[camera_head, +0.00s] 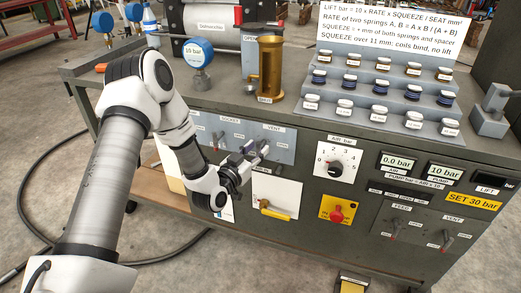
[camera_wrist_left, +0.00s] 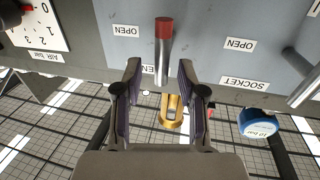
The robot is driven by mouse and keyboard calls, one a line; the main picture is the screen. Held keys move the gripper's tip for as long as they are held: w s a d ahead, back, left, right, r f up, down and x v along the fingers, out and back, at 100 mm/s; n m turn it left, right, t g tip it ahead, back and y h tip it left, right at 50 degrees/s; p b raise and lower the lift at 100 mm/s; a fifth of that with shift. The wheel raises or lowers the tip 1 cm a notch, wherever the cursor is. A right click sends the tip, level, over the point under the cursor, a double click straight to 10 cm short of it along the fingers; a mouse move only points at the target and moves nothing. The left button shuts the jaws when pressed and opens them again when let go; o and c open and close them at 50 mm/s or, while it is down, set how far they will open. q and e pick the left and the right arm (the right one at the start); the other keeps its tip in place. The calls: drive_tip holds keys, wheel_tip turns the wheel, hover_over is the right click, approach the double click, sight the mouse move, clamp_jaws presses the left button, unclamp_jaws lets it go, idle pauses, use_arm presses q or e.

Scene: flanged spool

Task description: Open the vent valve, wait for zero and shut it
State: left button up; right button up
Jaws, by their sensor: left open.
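The vent valve's lever (camera_head: 264,147) is a short grey handle on the light panel (camera_head: 283,137) labelled SOCKET and VENT. In the left wrist view the lever (camera_wrist_left: 163,62) has a red tip and lies in line with the gap between the fingers. My left gripper (camera_head: 246,160) is at this lever, and in the wrist view its fingers (camera_wrist_left: 160,78) are apart, one on each side. I cannot tell whether they touch it. The display (camera_head: 396,162) reads 0.0 bar, and another display (camera_head: 444,173) reads 10 bar. My right gripper is not in view.
A socket lever (camera_head: 217,141) sits left of the vent lever. A second panel with another vent lever (camera_head: 447,241) is at lower right. A blue gauge (camera_head: 197,53), brass cylinder (camera_head: 270,65) and spring racks stand on the bench. A red button (camera_head: 338,214) and dial (camera_head: 335,168) are nearby.

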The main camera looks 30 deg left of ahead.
use_arm(q)
drive_tip(key=shift+w+a, duration=0.1)
drive_tip(key=shift+w, duration=0.9)
clamp_jaws()
drive_tip(key=n+b, duration=0.1)
drive_tip(key=n, duration=0.1)
drive_tip(key=n+b, duration=0.2)
drive_tip(key=a+n+t+b, duration=0.1)
drive_tip(key=n+b, duration=0.1)
drive_tip(key=shift+s+f+n+y, duration=0.15)
drive_tip(key=shift+f+n+y, duration=0.15)
drive_tip(key=shift+f+y, duration=0.1)
drive_tip(key=n+b, duration=0.2)
drive_tip(key=n+y+b, duration=0.1)
drive_tip(key=n+b, duration=0.1)
drive_tip(key=shift+a+f+n+t, duration=0.2)
drive_tip(key=shift+n+t, duration=0.1)
drive_tip(key=shift+s+a+n+b, duration=0.1)
drive_tip(key=shift+n+b, duration=0.6)
drive_tip(key=shift+n, duration=0.4)
